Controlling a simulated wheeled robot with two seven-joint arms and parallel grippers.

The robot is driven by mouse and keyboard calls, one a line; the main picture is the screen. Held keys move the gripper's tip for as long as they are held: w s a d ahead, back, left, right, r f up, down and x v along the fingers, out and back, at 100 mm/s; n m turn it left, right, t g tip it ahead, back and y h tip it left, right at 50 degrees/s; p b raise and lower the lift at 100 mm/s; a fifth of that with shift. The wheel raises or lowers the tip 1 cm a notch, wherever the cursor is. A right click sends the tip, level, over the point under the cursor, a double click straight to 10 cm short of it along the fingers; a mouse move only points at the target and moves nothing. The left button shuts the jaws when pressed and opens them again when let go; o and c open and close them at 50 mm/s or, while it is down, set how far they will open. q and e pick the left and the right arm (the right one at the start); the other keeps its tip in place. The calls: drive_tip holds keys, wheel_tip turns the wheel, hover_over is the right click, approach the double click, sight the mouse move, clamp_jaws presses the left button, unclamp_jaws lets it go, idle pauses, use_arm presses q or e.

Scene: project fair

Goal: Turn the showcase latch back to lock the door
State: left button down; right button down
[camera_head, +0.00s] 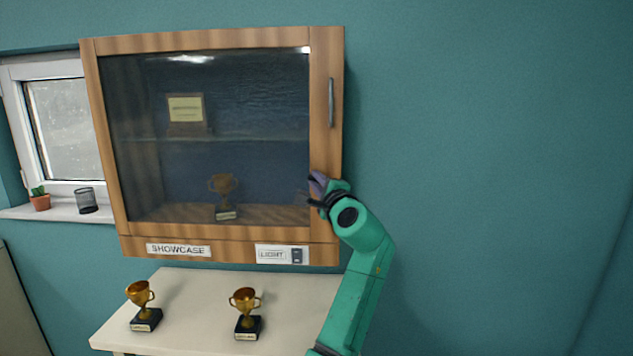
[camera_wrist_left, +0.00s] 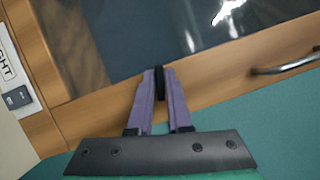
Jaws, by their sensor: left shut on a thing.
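The wooden showcase (camera_head: 212,43) hangs on the teal wall, and its glass door looks closed. A vertical metal handle (camera_head: 331,102) is on the door's right frame; it also shows in the left wrist view (camera_wrist_left: 285,69). My left gripper (camera_head: 314,188) is at the lower right of the door frame, below the handle. In the left wrist view, its purple fingers (camera_wrist_left: 160,90) are shut on the small black latch (camera_wrist_left: 159,78), one finger on each side. The latch is mostly hidden by the gripper in the head view. My right gripper is out of view.
Below the showcase, a white table (camera_head: 190,300) holds two gold trophies (camera_head: 141,300) (camera_head: 246,306). A light switch (camera_head: 297,255) sits under the door, left of my arm. Inside are a trophy (camera_head: 223,188) and a plaque (camera_head: 186,110). The wall at right is clear.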

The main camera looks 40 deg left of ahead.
use_arm(q)
drive_tip(key=shift+n+g+h+p, duration=0.3)
drive_tip(key=shift+n+g+h, duration=0.1)
drive_tip(key=shift+n, duration=1)
drive_tip(key=c, duration=0.9)
unclamp_jaws()
drive_tip(key=shift+w, duration=0.1)
drive_tip(key=b+v, duration=0.4)
drive_tip(key=v, duration=1)
drive_tip(key=shift+s+d, duration=0.2)
drive_tip(key=shift+d, duration=0.05)
